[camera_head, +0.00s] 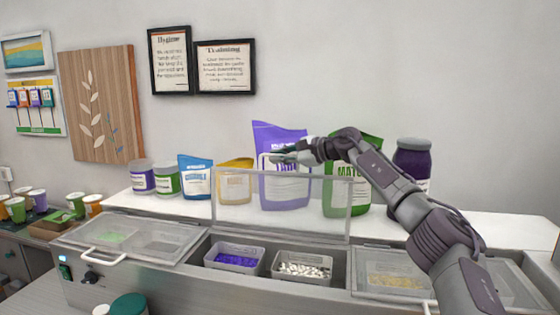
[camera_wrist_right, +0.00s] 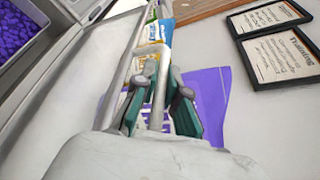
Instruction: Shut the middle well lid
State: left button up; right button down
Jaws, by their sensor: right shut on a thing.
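The middle well lid (camera_head: 349,208) stands open and upright in the head view, a clear pane in a pale frame. The well (camera_head: 262,258) below it is uncovered and holds one tray of purple pieces (camera_head: 236,259) and one of white pieces (camera_head: 303,267). My right gripper (camera_head: 277,158) is at the lid's top edge. In the wrist view its green-padded fingers (camera_wrist_right: 159,90) lie on both sides of a pale bar, shut on the lid's handle (camera_wrist_right: 160,85). The exact contact is partly hidden. My left gripper is not in view.
Shut lids cover the left well (camera_head: 135,238) and right well (camera_head: 395,268). Pouches, including a purple one (camera_head: 284,165) and a green one (camera_head: 345,195), stand on the white ledge close behind the open lid. A dark purple jar (camera_head: 412,165) stands at the right.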

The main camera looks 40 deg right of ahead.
jog(key=s+a+f+n+t+b, duration=0.1)
jog(key=s+a+n+b, duration=0.1)
jog(key=s+a+b, duration=0.6)
jog(key=shift+s+a+f+n+b, duration=0.3)
jog(key=shift+a+f+n+b, duration=0.1)
jog(key=shift+a+b, duration=1.15)
jog(key=shift+d, duration=0.15)
jog(key=c, duration=1.2)
grip_release()
jog(key=v, duration=1.2)
jog(key=shift+s+f, duration=0.1)
jog(key=shift+f, duration=0.05)
